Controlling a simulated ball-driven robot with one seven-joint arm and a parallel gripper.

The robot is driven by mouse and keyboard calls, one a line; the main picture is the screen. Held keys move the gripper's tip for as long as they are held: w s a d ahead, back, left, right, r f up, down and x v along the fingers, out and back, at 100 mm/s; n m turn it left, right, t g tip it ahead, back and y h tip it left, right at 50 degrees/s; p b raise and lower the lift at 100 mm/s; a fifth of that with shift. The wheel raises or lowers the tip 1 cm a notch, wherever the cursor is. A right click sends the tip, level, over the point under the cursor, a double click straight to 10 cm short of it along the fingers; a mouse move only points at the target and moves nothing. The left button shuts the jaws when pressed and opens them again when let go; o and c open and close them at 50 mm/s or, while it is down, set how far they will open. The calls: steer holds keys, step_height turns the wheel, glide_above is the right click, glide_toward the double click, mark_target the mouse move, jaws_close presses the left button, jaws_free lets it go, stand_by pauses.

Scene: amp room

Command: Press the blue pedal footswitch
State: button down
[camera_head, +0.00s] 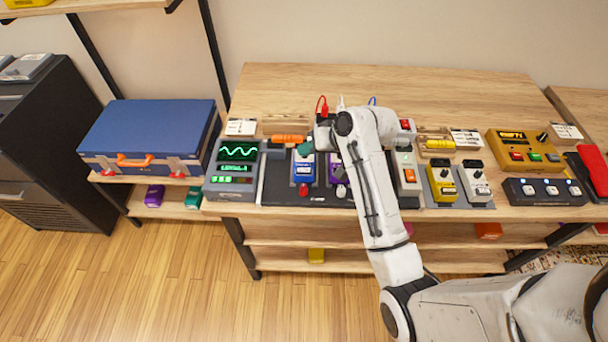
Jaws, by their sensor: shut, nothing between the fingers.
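The blue pedal (303,168) stands on a black board on the wooden bench, left of my arm. Its white label faces up, and its red footswitch (304,190) is at the near end, uncovered. My gripper (306,148) is small in the picture, at the end of my wrist by the far end of the blue pedal. It looks shut and empty, apart from the footswitch. I cannot tell whether it touches the pedal. My arm hides part of the bench to the right.
A purple pedal (335,172) stands close on the right, partly behind my arm. A grey device with green screens (235,170) is on the left. Yellow (442,183) and white (476,182) pedals stand farther right. The back of the bench (430,92) is clear.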

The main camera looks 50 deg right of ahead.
mark_target(307, 171)
step_height(307, 171, down, 3)
steer(key=shift+r+b, duration=0.1)
steer(key=shift+b, duration=0.9)
steer(key=shift+f+b, duration=0.3)
steer(key=shift+f, duration=0.65)
steer(key=shift+f, duration=0.2)
steer(key=shift+f, duration=0.25)
steer(key=shift+f, duration=0.5)
stand_by(1.2)
steer(key=shift+r, duration=0.15)
steer(key=shift+r+p, duration=0.75)
steer(key=shift+p, duration=0.05)
